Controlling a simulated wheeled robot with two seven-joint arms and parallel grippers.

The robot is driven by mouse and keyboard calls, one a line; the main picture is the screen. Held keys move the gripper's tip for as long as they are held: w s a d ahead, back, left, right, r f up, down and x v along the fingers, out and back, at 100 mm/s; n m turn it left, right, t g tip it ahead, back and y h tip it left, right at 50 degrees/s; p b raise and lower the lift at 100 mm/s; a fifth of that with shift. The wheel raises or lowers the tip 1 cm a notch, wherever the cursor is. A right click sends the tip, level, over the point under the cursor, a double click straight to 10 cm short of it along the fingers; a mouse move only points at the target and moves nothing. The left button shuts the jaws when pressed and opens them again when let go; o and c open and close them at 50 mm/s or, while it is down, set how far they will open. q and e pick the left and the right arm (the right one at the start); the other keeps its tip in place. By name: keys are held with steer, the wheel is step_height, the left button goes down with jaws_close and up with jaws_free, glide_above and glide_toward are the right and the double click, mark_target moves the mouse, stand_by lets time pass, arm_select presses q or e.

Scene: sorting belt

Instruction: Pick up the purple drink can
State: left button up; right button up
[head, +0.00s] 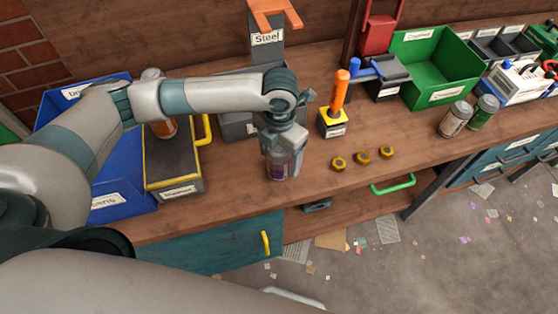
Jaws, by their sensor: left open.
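The purple drink can (278,173) stands on the wooden bench, near its front edge in the middle of the head view. Only its lower part shows. My left gripper (282,165) points down over the can from above, with its fingers at the can's sides. The jaws are open, and I cannot tell whether they touch the can. The gripper body hides the can's top. My right gripper is not in view.
A labelled dark box (172,166) with yellow trim and a blue bin (128,203) are on the left. An orange-handled tool (339,95) and several brass nuts (362,158) are right of the gripper. Two cans (455,119) stand by a green bin (437,68).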

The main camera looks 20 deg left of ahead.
arm_select(q)
steer(key=shift+a+f+p, duration=0.1)
steer(key=shift+f+p, duration=0.3)
steer(key=shift+f, duration=1.45)
steer(key=shift+c, duration=0.6)
steer(key=c, duration=1)
